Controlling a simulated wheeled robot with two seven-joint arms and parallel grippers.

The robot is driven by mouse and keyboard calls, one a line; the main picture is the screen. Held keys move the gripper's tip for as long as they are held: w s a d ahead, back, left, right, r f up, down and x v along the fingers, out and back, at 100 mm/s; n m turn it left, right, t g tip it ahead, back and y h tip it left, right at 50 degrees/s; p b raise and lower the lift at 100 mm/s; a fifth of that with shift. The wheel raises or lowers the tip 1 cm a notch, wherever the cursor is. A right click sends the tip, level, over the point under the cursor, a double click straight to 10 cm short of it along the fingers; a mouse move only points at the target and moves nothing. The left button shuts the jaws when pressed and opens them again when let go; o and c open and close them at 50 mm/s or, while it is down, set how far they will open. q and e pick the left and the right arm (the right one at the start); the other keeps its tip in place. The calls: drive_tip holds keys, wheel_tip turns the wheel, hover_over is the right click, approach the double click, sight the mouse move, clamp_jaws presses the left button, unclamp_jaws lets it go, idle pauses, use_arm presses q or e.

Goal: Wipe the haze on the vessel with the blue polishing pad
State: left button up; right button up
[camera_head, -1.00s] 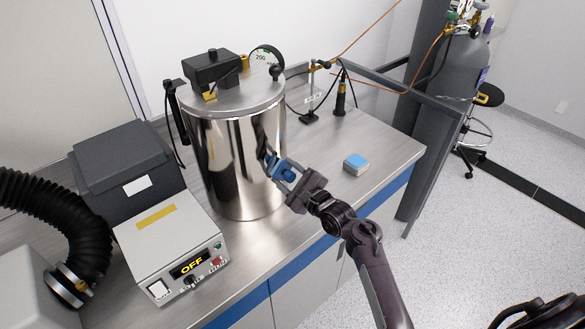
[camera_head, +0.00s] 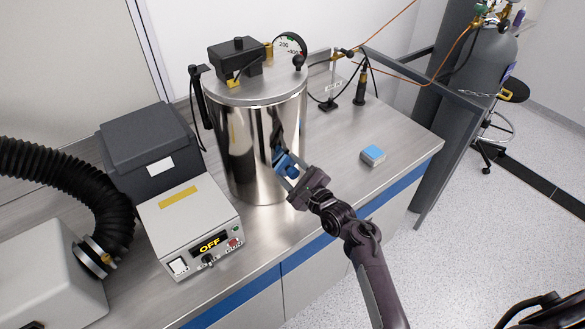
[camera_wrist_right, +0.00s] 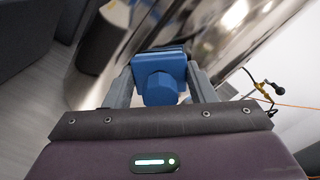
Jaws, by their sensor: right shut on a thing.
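The vessel (camera_head: 238,145) is a shiny steel cylinder with a lid, standing upright on the bench. My right gripper (camera_head: 284,172) is at the vessel's right front side, shut on the blue polishing pad (camera_head: 287,164). The right wrist view shows the pad (camera_wrist_right: 159,78) between the two fingers, its far face close against the shiny vessel wall (camera_wrist_right: 205,30); I cannot tell for sure whether it touches. I cannot make out the haze among the reflections. My left gripper is not in view.
A grey control box (camera_head: 190,225) reading OFF stands left of the vessel, with a dark box (camera_head: 150,145) behind it. A blue-topped block (camera_head: 373,155) lies on the bench (camera_head: 400,160) at right. A black probe (camera_head: 361,85) stands at the back. Bench around the block is clear.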

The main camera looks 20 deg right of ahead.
drive_tip(key=shift+s+d+r+p, duration=0.1)
drive_tip(key=shift+s+d+p, duration=0.1)
drive_tip(key=shift+s+p, duration=0.5)
drive_tip(key=shift+v, duration=2.1)
drive_tip(key=shift+d, duration=0.2)
drive_tip(key=shift+s+d, duration=0.15)
drive_tip(key=shift+s, duration=0.4)
drive_tip(key=shift+v, duration=0.95)
